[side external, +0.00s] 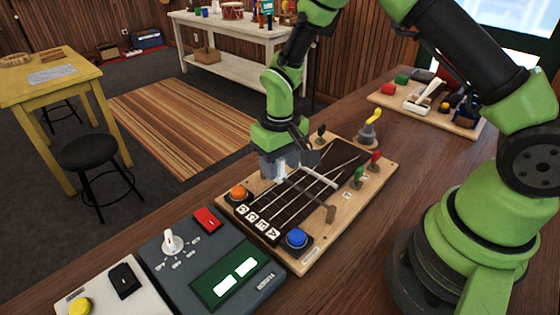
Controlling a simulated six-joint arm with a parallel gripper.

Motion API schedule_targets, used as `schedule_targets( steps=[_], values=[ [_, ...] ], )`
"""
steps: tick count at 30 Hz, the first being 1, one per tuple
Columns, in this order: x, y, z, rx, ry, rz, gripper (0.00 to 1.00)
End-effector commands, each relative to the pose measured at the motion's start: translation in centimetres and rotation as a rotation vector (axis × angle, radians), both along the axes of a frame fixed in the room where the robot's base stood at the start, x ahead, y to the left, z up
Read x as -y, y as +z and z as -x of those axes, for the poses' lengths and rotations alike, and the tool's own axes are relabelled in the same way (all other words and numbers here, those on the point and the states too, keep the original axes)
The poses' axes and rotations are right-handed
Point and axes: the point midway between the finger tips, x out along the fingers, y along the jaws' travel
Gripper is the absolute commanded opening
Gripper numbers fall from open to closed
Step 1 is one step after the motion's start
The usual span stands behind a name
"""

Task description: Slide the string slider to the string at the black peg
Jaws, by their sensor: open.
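The wooden string board (330,235) lies on the bench with a dark fretboard and several pale strings. A black peg (321,131) stands at its far edge.
An orange button (238,193), a blue button (296,238) and letter tiles (256,221) sit at the board's near end. A grey control panel (212,258) stands nearer the camera. A tool board (425,103) lies at the back right.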

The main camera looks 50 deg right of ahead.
Motion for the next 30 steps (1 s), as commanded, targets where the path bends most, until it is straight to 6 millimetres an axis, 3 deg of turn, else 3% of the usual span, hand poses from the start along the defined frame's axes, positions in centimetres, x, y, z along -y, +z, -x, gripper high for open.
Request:
schedule_targets(
  steps=[3,9,14,24,30],
  values=[
    [0.0,0.0,0.0,0.0,0.0,0.0,0.46],
    [0.0,0.1,0.0,0.0,0.0,0.0,0.0],
    [0.0,0.1,0.1,0.0,0.0,0.0,0.0],
    [0.0,0.1,2.6,0.0,0.001,0.0,0.0],
    [0.0,0.1,2.6,0.001,0.0,0.0,0.0]
  ],
)
